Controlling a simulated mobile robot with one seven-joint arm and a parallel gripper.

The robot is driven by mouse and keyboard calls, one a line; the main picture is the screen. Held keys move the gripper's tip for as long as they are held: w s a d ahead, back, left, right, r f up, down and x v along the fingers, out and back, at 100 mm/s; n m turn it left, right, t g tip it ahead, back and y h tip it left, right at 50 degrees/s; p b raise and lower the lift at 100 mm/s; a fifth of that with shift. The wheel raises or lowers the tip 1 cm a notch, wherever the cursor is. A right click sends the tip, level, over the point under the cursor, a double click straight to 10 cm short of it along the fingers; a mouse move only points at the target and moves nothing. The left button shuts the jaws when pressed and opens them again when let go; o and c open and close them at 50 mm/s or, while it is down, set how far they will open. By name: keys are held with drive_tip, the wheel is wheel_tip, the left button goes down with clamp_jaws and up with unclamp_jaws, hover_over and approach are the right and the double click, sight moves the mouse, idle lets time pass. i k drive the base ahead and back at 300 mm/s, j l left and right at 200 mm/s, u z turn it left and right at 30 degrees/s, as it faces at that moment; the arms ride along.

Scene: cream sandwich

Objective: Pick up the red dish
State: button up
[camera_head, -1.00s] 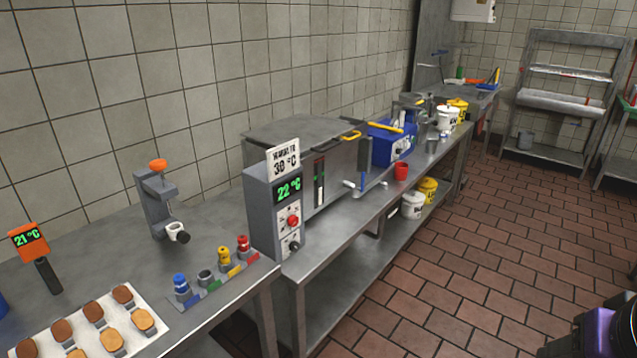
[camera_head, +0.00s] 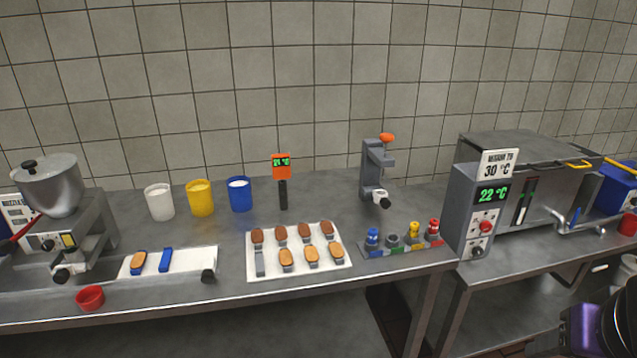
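A small round red dish (camera_head: 90,298) sits near the front edge of the left steel counter (camera_head: 190,303), below the silver mixer-like machine. A red cup-like container (camera_head: 628,224) stands at the far right, partly cut off by the picture edge. A purple and black part of my own arm shows at the lower right corner. My gripper's fingers do not show.
A machine with a silver bowl (camera_head: 48,185) stands at the far left. White, yellow (camera_head: 200,198) and blue (camera_head: 239,194) cups stand behind. A white tray (camera_head: 298,273) holds several biscuits. Coloured nozzles (camera_head: 403,240) sit beside a temperature-control machine (camera_head: 478,215).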

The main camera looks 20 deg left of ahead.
sight(90, 299)
drive_tip(key=u, duration=2.5)
drive_tip(key=i+j+z, duration=0.1)
drive_tip(key=j, duration=0.25)
drive_tip(key=i+j+z, duration=0.15)
drive_tip(key=i+j, duration=0.15)
drive_tip(key=i+j+z, duration=0.1)
drive_tip(key=j, duration=0.3)
drive_tip(key=i+j+z, duration=0.15)
drive_tip(key=j, duration=0.25)
drive_tip(key=i+j+z, duration=0.1)
drive_tip(key=j, duration=0.3)
drive_tip(key=i, duration=0.1)
